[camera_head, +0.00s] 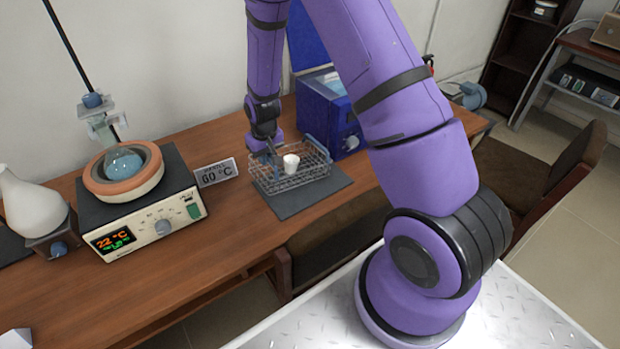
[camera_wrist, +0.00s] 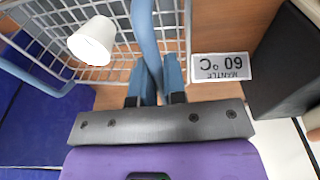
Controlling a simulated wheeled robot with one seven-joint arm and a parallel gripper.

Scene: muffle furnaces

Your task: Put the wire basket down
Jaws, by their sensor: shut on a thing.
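The wire basket (camera_head: 313,176) is over a dark grey mat (camera_head: 310,199) on the wooden bench, in the head view. I cannot tell whether its base touches the mat. A white cup (camera_head: 291,163) stands inside it; the cup (camera_wrist: 92,41) and the wire mesh (camera_wrist: 165,28) also show in the wrist view. My gripper (camera_head: 268,155) is at the basket's left end. In the wrist view its fingers (camera_wrist: 158,84) are shut on the basket's blue handle (camera_wrist: 145,30). The fingertips are partly hidden in the head view.
A blue box-shaped device (camera_head: 328,118) stands close behind the basket. A chair (camera_head: 335,240) is at the bench's front edge.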

